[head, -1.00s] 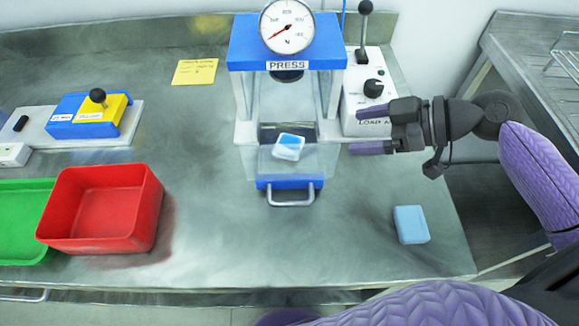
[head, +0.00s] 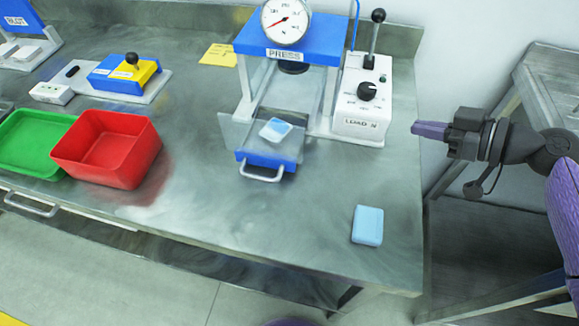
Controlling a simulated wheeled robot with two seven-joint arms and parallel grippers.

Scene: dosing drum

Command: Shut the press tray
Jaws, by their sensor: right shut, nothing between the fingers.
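The press (head: 265,47) stands at the back of the metal table, with a blue top and a round gauge. Its tray (head: 264,160), with a blue front and a pale metal handle (head: 262,178), is pulled out toward the front. A small blue and white block (head: 275,129) lies in the tray, behind a clear guard. My right gripper (head: 415,129) is shut and empty, to the right of the press and beyond the table's right edge, well apart from the tray. My left gripper is not in view.
A white control box (head: 360,97) with a lever and knob stands right of the press. A light blue block (head: 368,225) lies at the table's front right. A red bin (head: 108,150) and green tray (head: 30,142) sit left. The table before the tray is clear.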

